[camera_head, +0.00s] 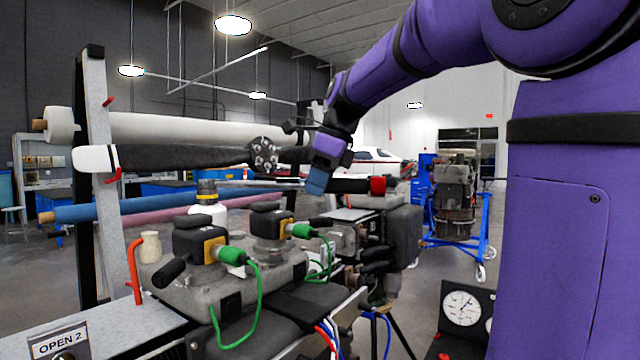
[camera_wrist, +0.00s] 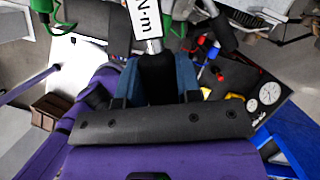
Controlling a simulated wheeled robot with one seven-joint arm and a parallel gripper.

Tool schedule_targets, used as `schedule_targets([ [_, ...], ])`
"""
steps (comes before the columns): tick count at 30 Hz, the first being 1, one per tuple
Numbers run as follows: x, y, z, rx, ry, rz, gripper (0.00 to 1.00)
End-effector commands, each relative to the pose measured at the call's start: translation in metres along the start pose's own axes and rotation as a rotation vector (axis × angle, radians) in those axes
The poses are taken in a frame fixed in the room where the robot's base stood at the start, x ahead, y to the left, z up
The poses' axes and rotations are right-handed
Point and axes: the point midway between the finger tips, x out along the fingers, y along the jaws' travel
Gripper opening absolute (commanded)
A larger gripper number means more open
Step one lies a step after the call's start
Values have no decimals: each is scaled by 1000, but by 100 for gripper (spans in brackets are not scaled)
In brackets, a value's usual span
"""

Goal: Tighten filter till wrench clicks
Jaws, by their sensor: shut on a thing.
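A torque wrench (camera_head: 352,186) lies level, with a black handle, a red end on the right and a thin metal shaft running left. My gripper (camera_head: 317,180) is shut on its black handle, blue fingertips on it. In the wrist view my gripper (camera_wrist: 158,82) has the dark handle (camera_wrist: 158,64) between its blue fingers, below a white label marked N·m. The filter (camera_head: 207,213) appears to be the upright white cylinder on the engine, with a yellow band and dark top. The shaft's left end reaches that top in the picture; whether it is seated cannot be told.
The grey engine (camera_head: 185,272) carries black blocks with green plugs and cables. A rack upright (camera_head: 95,180) with long rolls stands at left. A dial panel (camera_head: 463,306) stands low at right, and a blue engine stand (camera_head: 452,205) stands farther back. Floor shows between them.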

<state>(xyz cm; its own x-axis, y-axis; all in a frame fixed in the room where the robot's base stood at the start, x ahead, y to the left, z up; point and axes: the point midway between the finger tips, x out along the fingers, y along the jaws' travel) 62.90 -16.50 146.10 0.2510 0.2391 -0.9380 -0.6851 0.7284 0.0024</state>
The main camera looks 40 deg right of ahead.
Motion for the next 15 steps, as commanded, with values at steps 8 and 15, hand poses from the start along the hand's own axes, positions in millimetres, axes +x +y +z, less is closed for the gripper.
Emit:
schedule_targets([
  [8, -4, 3, 7, -10, -5, 7, 0],
  [15, -13, 2, 9, -9, -6, 2, 0],
])
